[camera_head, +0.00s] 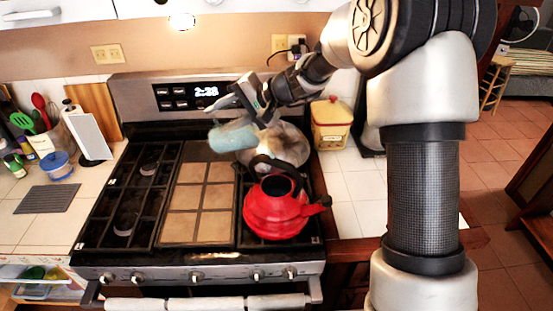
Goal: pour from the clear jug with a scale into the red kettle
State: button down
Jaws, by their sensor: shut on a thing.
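The red kettle (262,216) stands on the front right burner of the stove. Its black handle arches over a dark top, and its spout points right. My gripper (246,108) is above the back of the stove, shut on the clear jug (232,137). The jug looks pale blue and see-through and is tilted far over, almost on its side, behind and to the left of the kettle, apart from it. Its scale is too small to read. I cannot tell whether anything is in the jug.
A shiny metal pot (290,148) stands on the back right burner, just behind the kettle. A yellow canister (331,124) is on the right counter. Utensils (45,128) and a tablet-like white panel (90,137) stand left.

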aim_at(220, 126)
jog(key=shift+s+d+r, duration=0.1)
jog(key=shift+d+r, duration=0.05)
jog(key=shift+r, duration=0.2)
dwell(0.6)
jog(key=f+h, duration=0.1)
jog(key=a+f+g+h, duration=0.1)
jog(key=f, duration=0.1)
jog(key=w+a+f+g+h, duration=0.1)
jog(key=f, duration=0.1)
jog(key=shift+w+a, duration=0.1)
jog(key=shift+a, duration=0.05)
jog(key=shift+w+f+h, duration=0.1)
jog(key=shift+f+h, duration=0.3)
jog(key=shift+f, duration=0.05)
jog(key=w+a+f+m+g+h, duration=0.1)
jog(key=w+a+f+g+h, duration=0.1)
jog(key=f+h, duration=0.3)
notch_tip(220, 126, down, 3)
jog(key=shift+w+a+f+g+h, duration=0.1)
jog(key=shift+w+a+g+h, duration=0.1)
jog(key=shift+a+g+h, duration=0.4)
jog(key=shift+s+f+g, duration=0.15)
jog(key=shift+g, duration=0.15)
